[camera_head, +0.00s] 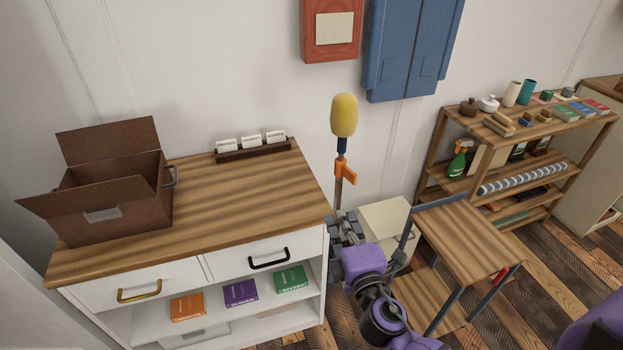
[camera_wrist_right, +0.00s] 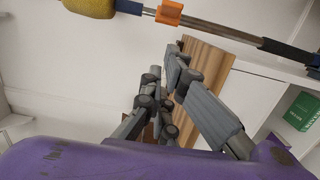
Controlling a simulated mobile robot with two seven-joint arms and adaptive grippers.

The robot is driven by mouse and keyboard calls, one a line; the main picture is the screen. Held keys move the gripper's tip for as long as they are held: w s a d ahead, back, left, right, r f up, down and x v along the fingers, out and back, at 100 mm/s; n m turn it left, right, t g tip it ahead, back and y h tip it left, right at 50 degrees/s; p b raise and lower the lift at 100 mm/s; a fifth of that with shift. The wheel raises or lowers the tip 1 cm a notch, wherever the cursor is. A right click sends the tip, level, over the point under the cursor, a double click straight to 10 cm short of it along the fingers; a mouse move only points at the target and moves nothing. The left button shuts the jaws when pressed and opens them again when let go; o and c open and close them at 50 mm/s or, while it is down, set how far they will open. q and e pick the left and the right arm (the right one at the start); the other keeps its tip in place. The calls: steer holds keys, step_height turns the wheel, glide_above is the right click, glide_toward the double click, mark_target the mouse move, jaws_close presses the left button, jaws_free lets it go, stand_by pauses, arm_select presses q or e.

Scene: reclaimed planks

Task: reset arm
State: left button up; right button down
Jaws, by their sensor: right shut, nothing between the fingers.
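My right gripper (camera_head: 346,228), on its purple wrist, is at the right front corner of the wooden-topped cabinet (camera_head: 238,195), by its right side. Its fingers are shut with nothing between them. They also show in the right wrist view (camera_wrist_right: 170,78). A duster with a yellow head (camera_head: 344,115) and an orange clip on its pole stands upright just beyond the gripper. In the right wrist view the duster's pole (camera_wrist_right: 215,27) crosses the top, apart from the fingers. My left gripper is not in view.
An open brown box (camera_head: 115,205) and a card holder (camera_head: 252,152) stand on the cabinet. A small wooden table (camera_head: 465,240) is right of the gripper. A loaded shelf (camera_head: 500,170) stands further right. The middle of the cabinet top is clear.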

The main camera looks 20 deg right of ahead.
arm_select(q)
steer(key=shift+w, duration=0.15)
arm_select(e)
steer(key=s+a+f+m+g+y+p, duration=0.25)
steer(key=s+f+m+g, duration=0.25)
steer(key=s+f+m, duration=0.7)
arm_select(q)
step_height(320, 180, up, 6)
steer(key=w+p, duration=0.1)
steer(key=p, duration=0.2)
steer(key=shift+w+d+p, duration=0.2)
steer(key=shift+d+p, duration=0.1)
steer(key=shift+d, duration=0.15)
arm_select(e)
steer(key=s+a+f+m+g, duration=0.1)
steer(key=s+f+m+g, duration=0.1)
steer(key=s, duration=0.8)
steer(key=s+a+f+m+g, duration=0.1)
steer(key=s+f, duration=0.3)
steer(key=s, duration=0.7)
steer(key=shift+a+f+m+g, duration=0.3)
steer(key=shift+f+m+g, duration=0.1)
steer(key=shift+m+g, duration=0.2)
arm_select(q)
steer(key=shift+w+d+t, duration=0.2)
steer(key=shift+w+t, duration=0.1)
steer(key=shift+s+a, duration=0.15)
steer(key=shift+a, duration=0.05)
